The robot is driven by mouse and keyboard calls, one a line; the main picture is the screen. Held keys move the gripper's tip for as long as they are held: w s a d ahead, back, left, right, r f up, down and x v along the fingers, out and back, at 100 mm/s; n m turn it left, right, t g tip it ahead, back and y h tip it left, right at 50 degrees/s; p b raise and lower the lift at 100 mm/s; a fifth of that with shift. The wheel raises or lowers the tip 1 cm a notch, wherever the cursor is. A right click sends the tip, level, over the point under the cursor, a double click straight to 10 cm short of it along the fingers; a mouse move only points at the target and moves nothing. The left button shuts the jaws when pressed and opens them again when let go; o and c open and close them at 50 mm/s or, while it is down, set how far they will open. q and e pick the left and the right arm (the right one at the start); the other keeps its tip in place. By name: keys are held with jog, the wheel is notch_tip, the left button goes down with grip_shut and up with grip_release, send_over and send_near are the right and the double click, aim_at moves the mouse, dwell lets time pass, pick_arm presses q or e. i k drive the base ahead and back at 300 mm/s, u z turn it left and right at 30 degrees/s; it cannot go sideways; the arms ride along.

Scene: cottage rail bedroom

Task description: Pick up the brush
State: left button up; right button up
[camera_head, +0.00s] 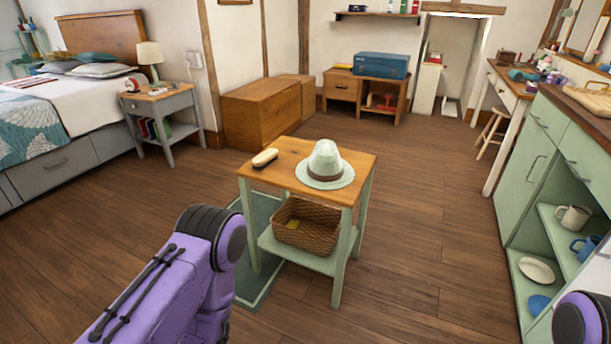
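The brush (265,158) has a wooden back and dark bristles. It lies on the left part of the top of a small side table (285,179) with a wooden top and pale green legs. A pale green hat (325,166) with a brown band stands on the same top, to the right of the brush and apart from it. My purple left arm comes in at the lower left, in front of the table. A small part of my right arm shows at the lower right corner. Neither gripper shows in this view.
A wicker basket (306,226) sits on the table's lower shelf. A green mat (262,215) lies partly under the table. A green cabinet (519,173) stands at the right, a nightstand (160,103) and bed (88,110) at the left. Wooden floor (420,210) is clear right of the table.

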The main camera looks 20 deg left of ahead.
aim_at(262, 160)
jog(key=u, duration=0.6)
jog(key=i, duration=0.35)
jog(key=u, duration=0.9)
jog(key=i, duration=0.75)
jog(key=u, duration=0.15)
